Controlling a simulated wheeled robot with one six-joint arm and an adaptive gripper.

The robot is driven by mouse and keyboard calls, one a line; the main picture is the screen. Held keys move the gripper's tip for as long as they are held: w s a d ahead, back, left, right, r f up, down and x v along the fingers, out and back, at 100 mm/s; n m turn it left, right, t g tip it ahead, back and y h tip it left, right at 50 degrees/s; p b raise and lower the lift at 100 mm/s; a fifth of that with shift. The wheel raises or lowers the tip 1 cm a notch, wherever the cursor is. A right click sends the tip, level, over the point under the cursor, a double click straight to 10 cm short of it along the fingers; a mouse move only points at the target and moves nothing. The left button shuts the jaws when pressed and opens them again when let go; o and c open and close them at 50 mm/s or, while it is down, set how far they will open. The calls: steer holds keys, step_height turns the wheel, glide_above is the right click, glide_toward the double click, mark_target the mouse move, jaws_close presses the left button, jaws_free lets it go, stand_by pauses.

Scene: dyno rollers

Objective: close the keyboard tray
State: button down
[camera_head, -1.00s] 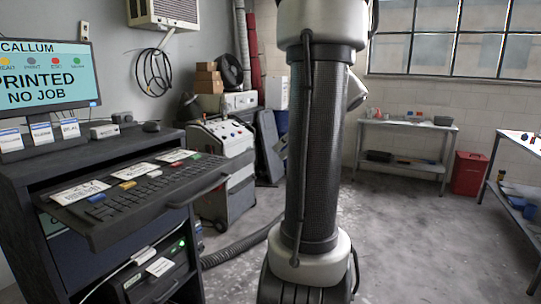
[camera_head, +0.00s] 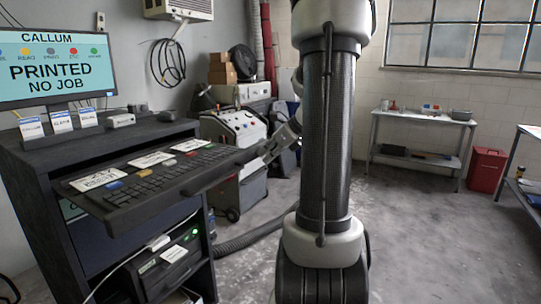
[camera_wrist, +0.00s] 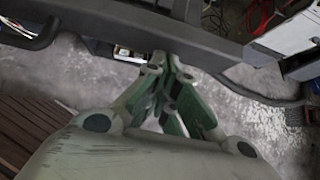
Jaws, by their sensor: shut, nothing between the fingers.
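The black keyboard tray (camera_head: 165,178) is pulled out from the dark cabinet (camera_head: 60,240) at the left of the head view. It carries a keyboard (camera_head: 150,184) and white labels. Its handle runs along the front edge, towards the right. My gripper (camera_head: 264,152) is shut and empty by the right end of that front edge. In the wrist view my closed fingers (camera_wrist: 168,68) point at the dark tray edge (camera_wrist: 200,40), with the handle (camera_wrist: 30,35) off to the left. The fingertips are at or very near the edge; I cannot tell whether they touch.
A monitor (camera_head: 55,68) and small boxes stand on the cabinet top. Below the tray is a shelf with a device (camera_head: 165,265). A wheeled machine (camera_head: 232,135) stands behind my gripper. A hose (camera_head: 245,238) lies on the floor. The floor at the right is open.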

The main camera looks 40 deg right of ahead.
mark_target(197, 141)
steer(key=shift+w, duration=0.1)
steer(key=w+a, duration=0.3)
steer(key=w, duration=0.6)
steer(key=w+a, duration=0.3)
steer(key=w, duration=0.6)
steer(key=w+a, duration=0.4)
steer(key=w, duration=0.5)
steer(key=shift+w+a, duration=0.2)
steer(key=shift+w, duration=0.4)
steer(key=shift+w+r, duration=0.15)
steer(key=shift+w, duration=0.05)
steer(key=shift+a, duration=0.1)
